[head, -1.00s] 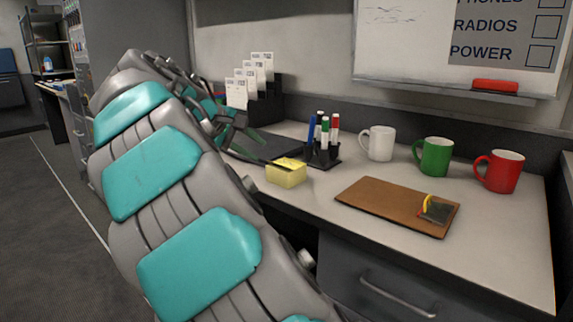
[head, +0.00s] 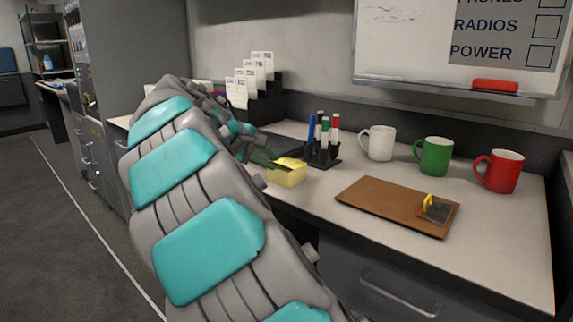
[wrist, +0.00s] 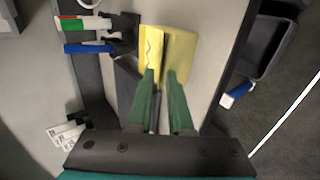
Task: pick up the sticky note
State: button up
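The yellow sticky note block (head: 287,173) sits on the desk near its front edge, left of the pen holder. In the wrist view a thin yellow note with a scribble (wrist: 151,45) shows beside the plain yellow face of the block (wrist: 181,50). My gripper (wrist: 162,73) has green fingers that reach the near end of the yellow paper. A narrow gap shows between the fingertips, with some yellow at it. I cannot tell whether they pinch the note. In the head view my gripper (head: 268,160) is at the block's left side, partly hidden by my arm.
A pen holder with several markers (head: 322,150) stands close behind the block. A brown clipboard (head: 385,205) lies to the right. White (head: 378,143), green (head: 433,156) and red (head: 499,171) mugs stand behind it. A card rack (head: 262,100) is at the back left.

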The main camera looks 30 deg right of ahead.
grip_shut()
dwell(1.1)
